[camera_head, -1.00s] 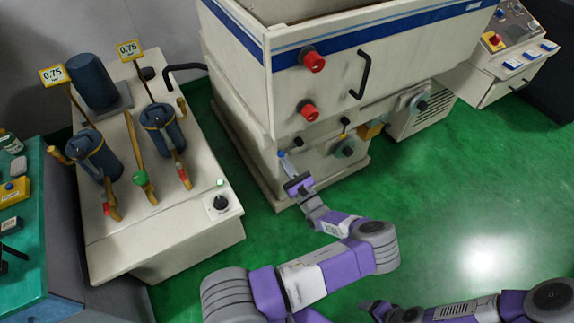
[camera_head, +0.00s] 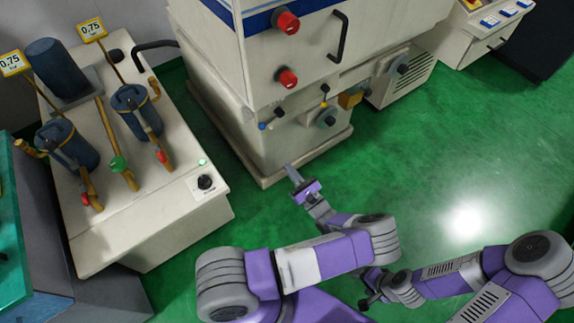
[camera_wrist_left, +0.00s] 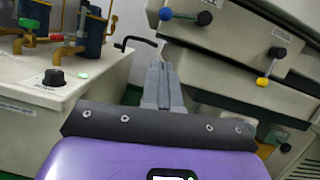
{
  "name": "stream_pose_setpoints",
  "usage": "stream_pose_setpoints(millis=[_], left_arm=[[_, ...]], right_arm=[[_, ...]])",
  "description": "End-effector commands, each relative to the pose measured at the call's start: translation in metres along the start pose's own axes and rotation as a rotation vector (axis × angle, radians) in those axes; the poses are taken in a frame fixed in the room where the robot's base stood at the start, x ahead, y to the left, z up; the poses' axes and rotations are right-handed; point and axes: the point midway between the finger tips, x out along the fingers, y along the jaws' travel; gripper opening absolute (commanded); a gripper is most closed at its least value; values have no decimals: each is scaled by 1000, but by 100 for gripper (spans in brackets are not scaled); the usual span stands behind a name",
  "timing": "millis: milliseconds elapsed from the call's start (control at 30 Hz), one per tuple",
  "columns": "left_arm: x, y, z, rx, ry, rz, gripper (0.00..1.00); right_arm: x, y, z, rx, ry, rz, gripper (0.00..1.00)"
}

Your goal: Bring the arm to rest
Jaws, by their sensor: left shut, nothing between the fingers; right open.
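My left gripper (camera_head: 291,172) is in front of the lower part of the white machine, over the green floor, apart from the machine. In the left wrist view its fingers (camera_wrist_left: 158,75) are together with nothing between them. My left arm comes in from the bottom and bends at a grey elbow joint. My right gripper (camera_head: 368,290) is low at the bottom of the head view, beside my left arm; its fingers are small and partly dark there.
The machine (camera_head: 230,110) has red knobs, a black handle and a blue-tipped lever (camera_wrist_left: 165,14). A cream filter cabinet (camera_head: 150,220) with two dark canisters and pipes stands at left. A teal bench (camera_head: 12,250) is at far left. Green floor (camera_head: 450,140) is clear at right.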

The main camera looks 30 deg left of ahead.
Motion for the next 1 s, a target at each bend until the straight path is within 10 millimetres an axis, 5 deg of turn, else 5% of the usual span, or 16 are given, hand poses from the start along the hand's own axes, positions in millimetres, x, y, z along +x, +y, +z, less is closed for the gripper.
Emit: stream_pose_setpoints(millis=[567, 667, 767, 867, 1000], left_arm=[[2, 9, -5, 9, 24, 31, 0], [4, 39, -21, 33, 113, 145, 0], [-6, 95, -48, 61, 276, 358, 0], [-41, 158, -73, 62, 485, 642, 0], [-127, 216, -88, -26, 789, 1095, 0]], right_arm=[[0, 0, 0, 0, 0, 0, 72], [0, 0, 0, 0, 0, 0, 72], [-1, 0, 0, 0, 0, 0, 72], [-2, -1, 0, 0, 0, 0, 72], [-3, -1, 0, 0, 0, 0, 72]])
